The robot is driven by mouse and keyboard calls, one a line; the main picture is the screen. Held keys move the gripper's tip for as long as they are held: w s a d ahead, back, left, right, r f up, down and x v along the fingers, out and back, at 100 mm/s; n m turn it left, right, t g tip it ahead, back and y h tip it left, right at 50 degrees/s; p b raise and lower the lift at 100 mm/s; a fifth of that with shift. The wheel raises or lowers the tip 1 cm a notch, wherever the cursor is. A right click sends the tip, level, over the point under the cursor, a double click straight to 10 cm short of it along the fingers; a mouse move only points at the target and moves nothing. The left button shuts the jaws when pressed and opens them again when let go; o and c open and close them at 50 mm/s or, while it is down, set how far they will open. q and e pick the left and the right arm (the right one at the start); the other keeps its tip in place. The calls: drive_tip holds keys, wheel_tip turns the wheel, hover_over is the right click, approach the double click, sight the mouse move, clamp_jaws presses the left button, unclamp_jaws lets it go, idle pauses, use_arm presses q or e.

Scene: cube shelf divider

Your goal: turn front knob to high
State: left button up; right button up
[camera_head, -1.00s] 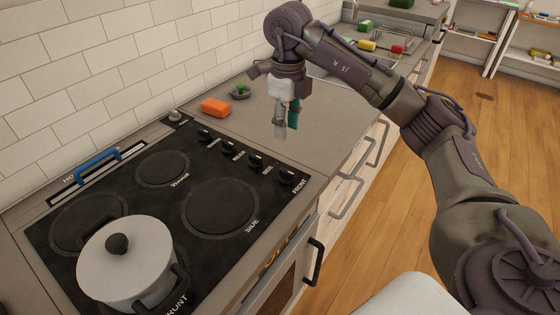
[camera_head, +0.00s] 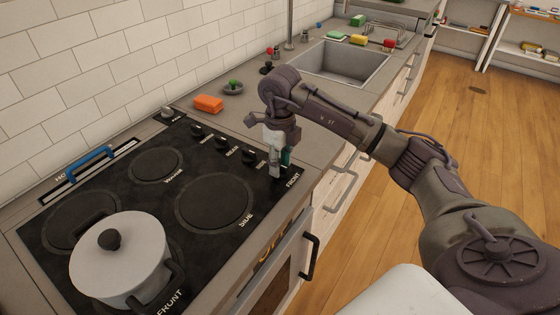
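The black cooktop (camera_head: 120,185) has a row of black knobs along its right edge. Three show clear of my gripper: the far knob (camera_head: 197,131), the second knob (camera_head: 220,142) and the third knob (camera_head: 248,156). The front knob, by the FRONT label, is hidden behind my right gripper's fingers. My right gripper (camera_head: 280,167) points down at that spot. Its grey finger and teal-padded finger show apart, so it looks open. Whether the fingers touch or straddle the knob I cannot tell. My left gripper is out of view.
A white lidded pot (camera_head: 120,262) stands on the front-left burner. An orange sponge (camera_head: 208,103) and a small grey bowl (camera_head: 233,88) lie on the counter behind the knobs. A sink (camera_head: 340,62) is farther back. The oven handle (camera_head: 311,258) sticks out below the counter edge.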

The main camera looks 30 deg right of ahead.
drive_tip(key=shift+c, duration=1.1)
clamp_jaws()
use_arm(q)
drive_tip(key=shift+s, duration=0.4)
